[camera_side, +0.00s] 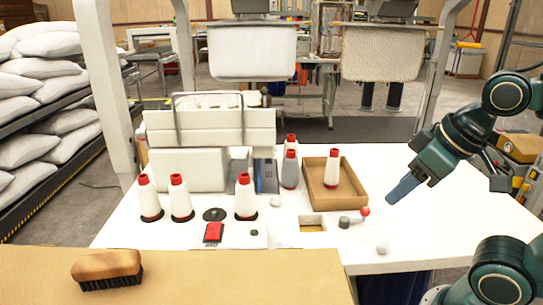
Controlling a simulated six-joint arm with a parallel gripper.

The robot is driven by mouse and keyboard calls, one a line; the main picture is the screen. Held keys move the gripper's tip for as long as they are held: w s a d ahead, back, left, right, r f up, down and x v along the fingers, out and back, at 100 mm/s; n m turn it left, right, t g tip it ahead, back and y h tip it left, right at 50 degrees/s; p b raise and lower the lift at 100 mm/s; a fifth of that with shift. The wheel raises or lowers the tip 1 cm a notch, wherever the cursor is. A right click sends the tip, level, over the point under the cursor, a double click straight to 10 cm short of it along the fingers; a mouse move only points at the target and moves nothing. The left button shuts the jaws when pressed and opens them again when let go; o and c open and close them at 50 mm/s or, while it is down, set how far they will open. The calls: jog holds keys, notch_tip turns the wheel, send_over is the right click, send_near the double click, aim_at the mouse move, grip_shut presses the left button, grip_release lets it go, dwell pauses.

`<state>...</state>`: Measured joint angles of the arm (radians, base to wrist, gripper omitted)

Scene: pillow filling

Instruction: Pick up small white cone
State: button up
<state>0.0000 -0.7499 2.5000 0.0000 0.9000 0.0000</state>
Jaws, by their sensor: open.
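Several white cones with red tops stand on the white table. They include one at the left (150,199), one beside it (181,200), one in the middle (245,198) and one in the brown tray (332,170). A small whitish piece (382,250) lies near the table's front right; it is too small to tell if it is a cone. Another small pale piece (276,201) is near the middle. My gripper (391,201) is open and empty, above the table's right side, tilted down to the left. It touches no cone.
The tray (313,204) has low walls. A red-tipped lever (364,211), a red switch (213,232) and a square opening (312,224) are on the table. A brush (107,266) lies on cardboard at front left.

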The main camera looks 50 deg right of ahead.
jog(key=o, duration=0.4)
jog(key=shift+c, duration=0.2)
jog(key=shift+w, duration=0.1)
jog(key=w+d+r+m, duration=0.1)
jog(key=w+d+r, duration=0.15)
jog(key=w, duration=0.75)
jog(key=w+d+r, duration=0.2)
jog(key=w+d, duration=0.2)
jog(key=w, duration=0.5)
jog(key=w+d+f, duration=0.4)
jog(key=w+d, duration=0.2)
jog(key=w, duration=0.2)
jog(key=w+d+f+m+h, duration=0.1)
jog(key=w+d+f, duration=0.3)
jog(key=w+d, duration=0.3)
jog(key=shift+w+d+t, duration=0.15)
jog(key=shift+w+t, duration=0.25)
jog(key=shift+w, duration=0.65)
